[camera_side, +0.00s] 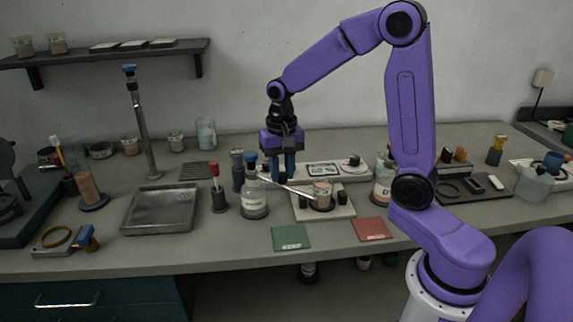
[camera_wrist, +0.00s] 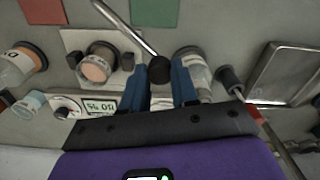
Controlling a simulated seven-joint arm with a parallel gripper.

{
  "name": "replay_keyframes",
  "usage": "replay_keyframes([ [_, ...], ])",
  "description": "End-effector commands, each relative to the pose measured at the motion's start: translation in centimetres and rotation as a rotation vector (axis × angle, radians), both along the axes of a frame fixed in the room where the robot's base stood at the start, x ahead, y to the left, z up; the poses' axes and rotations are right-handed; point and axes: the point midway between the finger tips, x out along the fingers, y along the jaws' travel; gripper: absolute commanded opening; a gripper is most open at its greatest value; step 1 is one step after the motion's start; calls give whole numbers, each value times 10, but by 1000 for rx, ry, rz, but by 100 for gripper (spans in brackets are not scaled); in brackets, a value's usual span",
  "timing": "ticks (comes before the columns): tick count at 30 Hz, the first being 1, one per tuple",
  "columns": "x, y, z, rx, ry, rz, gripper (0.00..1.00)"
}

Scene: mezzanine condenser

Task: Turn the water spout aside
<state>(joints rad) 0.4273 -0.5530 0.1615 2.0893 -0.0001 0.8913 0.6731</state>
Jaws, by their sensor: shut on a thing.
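A tall metal post (camera_side: 143,125) with a blue top stands at the left behind a shallow metal tray (camera_side: 160,209). It looks like the water fitting, but I cannot make out a separate spout on it. My gripper (camera_side: 282,170), far to its right, is shut on the black end of a slim metal rod (camera_side: 289,188). The rod slants down to the right towards a small cup (camera_side: 322,189) on a pale block. In the wrist view, the black knob sits between the blue fingers (camera_wrist: 160,76), and the rod (camera_wrist: 124,29) runs up and left.
A blue-capped bottle (camera_side: 254,199) stands close in front of my gripper, with a red-topped holder (camera_side: 218,195) to its left. Green (camera_side: 291,238) and red (camera_side: 371,229) mats lie in front. A shelf (camera_side: 110,53) hangs at the upper left.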

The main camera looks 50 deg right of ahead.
Motion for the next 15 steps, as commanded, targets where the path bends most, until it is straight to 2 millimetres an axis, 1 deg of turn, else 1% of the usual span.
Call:
replay_keyframes([
  [3,0,13,1,0,-1,-109,0],
  [15,10,47,1,0,-1,-483,0],
])
